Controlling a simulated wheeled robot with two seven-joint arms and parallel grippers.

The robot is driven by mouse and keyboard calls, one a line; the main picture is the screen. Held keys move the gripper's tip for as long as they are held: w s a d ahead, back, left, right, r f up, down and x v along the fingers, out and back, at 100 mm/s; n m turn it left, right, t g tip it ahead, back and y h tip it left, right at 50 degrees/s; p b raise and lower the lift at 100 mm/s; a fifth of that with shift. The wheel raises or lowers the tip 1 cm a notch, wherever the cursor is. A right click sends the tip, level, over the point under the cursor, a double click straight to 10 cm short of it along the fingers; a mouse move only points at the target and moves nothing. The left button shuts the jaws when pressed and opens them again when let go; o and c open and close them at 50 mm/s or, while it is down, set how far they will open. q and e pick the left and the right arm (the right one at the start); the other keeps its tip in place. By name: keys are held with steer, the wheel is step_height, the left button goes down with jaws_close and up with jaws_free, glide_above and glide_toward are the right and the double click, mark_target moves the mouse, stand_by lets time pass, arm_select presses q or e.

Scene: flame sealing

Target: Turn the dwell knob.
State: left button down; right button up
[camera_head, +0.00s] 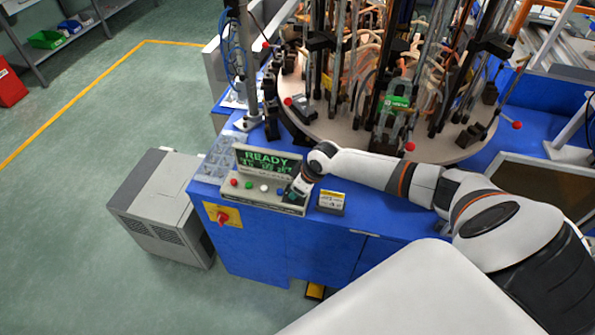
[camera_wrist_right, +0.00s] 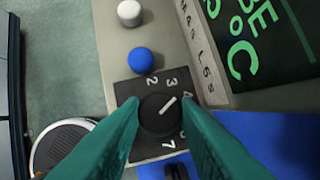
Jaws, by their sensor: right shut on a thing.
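The black dwell knob (camera_wrist_right: 157,122) sits on a black square plate with numbers around it in the right wrist view. Its white pointer line points up and right, between the 3 and a partly hidden number after it. My right gripper (camera_wrist_right: 161,116) has its teal fingers on both sides of the knob, shut on it. In the head view my right gripper (camera_head: 292,194) is at the right end of the control box (camera_head: 243,195) and hides the knob. My left gripper is not in view.
A blue button (camera_wrist_right: 140,60) and a white button (camera_wrist_right: 130,13) stand beside the knob plate. The green READY display (camera_head: 264,160) rises behind. A small labelled box (camera_head: 331,201) is right of my gripper. A red switch (camera_head: 222,217) is on the cabinet front.

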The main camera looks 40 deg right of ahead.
steer(key=o, duration=0.7)
steer(key=b+v, duration=0.1)
steer(key=v, duration=1.1)
